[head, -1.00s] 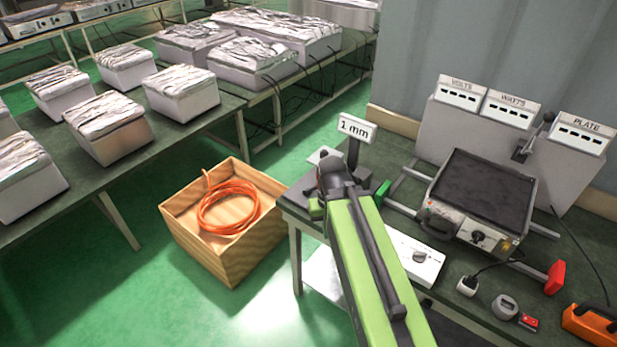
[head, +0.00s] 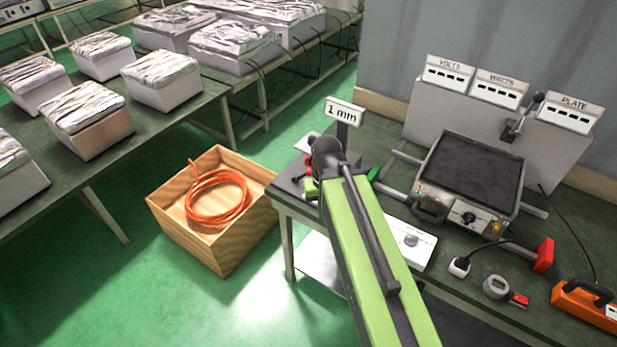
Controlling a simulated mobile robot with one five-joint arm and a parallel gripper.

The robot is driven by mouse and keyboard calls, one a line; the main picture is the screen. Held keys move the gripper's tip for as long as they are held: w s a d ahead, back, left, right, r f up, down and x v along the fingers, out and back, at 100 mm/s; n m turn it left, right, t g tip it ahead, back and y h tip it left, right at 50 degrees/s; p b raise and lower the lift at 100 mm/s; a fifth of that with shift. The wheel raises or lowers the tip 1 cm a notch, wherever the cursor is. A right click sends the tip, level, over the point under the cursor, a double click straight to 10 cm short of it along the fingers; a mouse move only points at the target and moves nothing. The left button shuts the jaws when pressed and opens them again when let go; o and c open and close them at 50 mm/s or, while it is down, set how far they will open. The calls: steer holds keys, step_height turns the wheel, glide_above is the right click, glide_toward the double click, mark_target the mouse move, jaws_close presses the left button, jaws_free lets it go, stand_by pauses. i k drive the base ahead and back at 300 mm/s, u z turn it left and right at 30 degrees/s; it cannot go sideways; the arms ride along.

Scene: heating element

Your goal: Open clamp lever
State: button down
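A grey lever with a dark knob (head: 537,99) rises at a tilt from a small bracket in front of the grey panel, behind the black hot plate (head: 472,165). I take this to be the clamp lever. My green arm reaches up from the bottom of the head view. Its dark end stands over the left end of the bench, left of the hot plate and well apart from the lever. My gripper (head: 318,170) is mostly hidden behind the arm's end, so its fingers cannot be made out.
A "1 mm" sign (head: 344,112) stands just behind the arm's end. A wooden crate (head: 245,235) with orange cable stands on the floor.

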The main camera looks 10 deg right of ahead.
mark_target(305, 174)
steer(key=z, duration=0.2)
steer(key=k, duration=0.55)
steer(key=u, duration=1.05)
steer(key=i, duration=0.75)
steer(key=u, duration=0.15)
